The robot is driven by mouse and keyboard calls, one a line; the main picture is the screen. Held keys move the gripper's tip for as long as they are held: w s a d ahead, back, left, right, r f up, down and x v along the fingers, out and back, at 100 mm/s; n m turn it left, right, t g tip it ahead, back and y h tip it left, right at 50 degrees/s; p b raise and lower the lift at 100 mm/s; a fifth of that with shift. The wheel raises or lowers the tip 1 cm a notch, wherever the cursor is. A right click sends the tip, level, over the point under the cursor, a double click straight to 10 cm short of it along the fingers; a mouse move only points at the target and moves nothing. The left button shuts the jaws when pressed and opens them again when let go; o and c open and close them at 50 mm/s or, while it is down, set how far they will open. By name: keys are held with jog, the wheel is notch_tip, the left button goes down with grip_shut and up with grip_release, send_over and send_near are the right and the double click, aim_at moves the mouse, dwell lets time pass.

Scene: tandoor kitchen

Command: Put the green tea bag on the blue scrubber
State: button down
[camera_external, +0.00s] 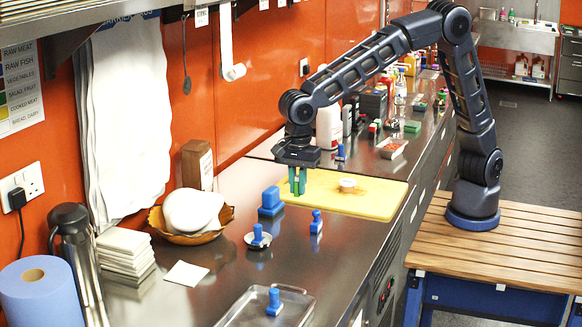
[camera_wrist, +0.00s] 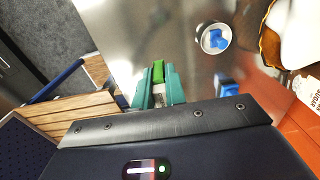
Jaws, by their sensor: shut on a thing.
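My gripper (camera_external: 297,190) hangs above the left end of the yellow chopping board in the external view. In the wrist view its teal fingers (camera_wrist: 158,82) are shut on a small green thing, seemingly the green tea bag (camera_wrist: 158,71), with a pale part below it. A blue block with a raised top (camera_external: 271,204), likely the blue scrubber, stands on the steel counter, left of and nearer than my gripper. In the wrist view a blue thing, probably the same one, shows right of the fingers (camera_wrist: 229,89), partly hidden by the gripper body.
A small blue-handled thing sits on a white dish (camera_external: 262,241). A bowl (camera_external: 225,218) stands by the wall. The yellow board (camera_external: 375,200) bears a small white cup.

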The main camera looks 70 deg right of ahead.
jog(key=w+d+r, duration=0.4)
jog(key=w+d, duration=0.8)
notch_tip(320, 180, up, 3)
send_over(270, 190)
notch_tip(270, 190, down, 20)
jog(key=shift+r, duration=0.25)
jog(key=shift+f, duration=0.15)
jog(key=c, duration=1.5)
grip_release()
jog(key=shift+o, duration=0.2)
